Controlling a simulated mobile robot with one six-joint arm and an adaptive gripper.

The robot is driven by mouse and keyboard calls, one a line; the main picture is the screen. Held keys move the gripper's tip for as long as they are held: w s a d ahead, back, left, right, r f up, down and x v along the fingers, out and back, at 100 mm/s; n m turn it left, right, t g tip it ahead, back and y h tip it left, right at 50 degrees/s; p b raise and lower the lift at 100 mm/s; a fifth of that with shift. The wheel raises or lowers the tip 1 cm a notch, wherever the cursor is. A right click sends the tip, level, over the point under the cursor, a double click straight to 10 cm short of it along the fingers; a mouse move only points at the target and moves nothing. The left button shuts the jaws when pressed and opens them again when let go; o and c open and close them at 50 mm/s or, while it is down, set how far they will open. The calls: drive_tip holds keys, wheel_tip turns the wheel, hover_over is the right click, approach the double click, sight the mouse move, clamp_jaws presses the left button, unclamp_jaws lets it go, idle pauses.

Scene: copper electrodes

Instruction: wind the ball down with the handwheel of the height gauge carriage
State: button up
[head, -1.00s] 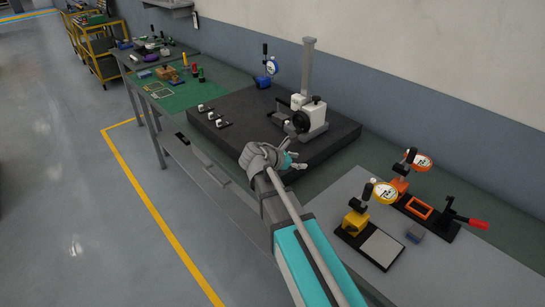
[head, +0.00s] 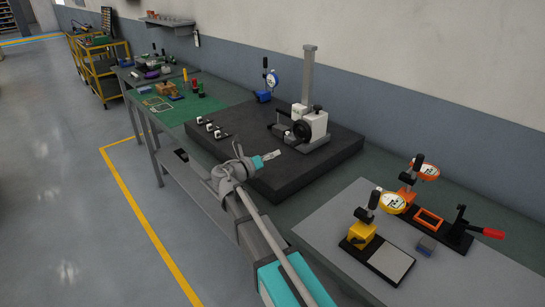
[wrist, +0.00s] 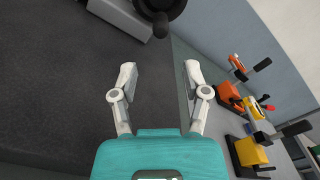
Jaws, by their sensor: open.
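The height gauge stands on the dark granite plate (head: 335,163), with a tall grey column (head: 309,75). Its pale carriage (head: 318,122) carries a black handwheel (head: 301,130) on the side facing my arm. A dark arm points left from the carriage; the ball is too small to make out. My gripper (head: 272,155) is open and empty above the plate, in front of the gauge and apart from the handwheel. In the wrist view, the handwheel (wrist: 160,8) with its dark knob shows at the top edge, beyond the spread fingertips (wrist: 160,72). The gauge's grey base (wrist: 122,15) is beside it.
Small parts (head: 210,127) sit at the plate's left. A blue-based dial gauge (head: 271,80) stands behind. At right are yellow (head: 361,234) and orange (head: 407,196) dial stands and a red-handled clamp (head: 484,232). The plate before the gauge is clear.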

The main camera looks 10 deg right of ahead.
sight(291, 146)
drive_tip(key=shift+x, duration=4.6)
drive_tip(key=shift+w+d, duration=0.15)
drive_tip(key=shift+d, duration=0.15)
clamp_jaws()
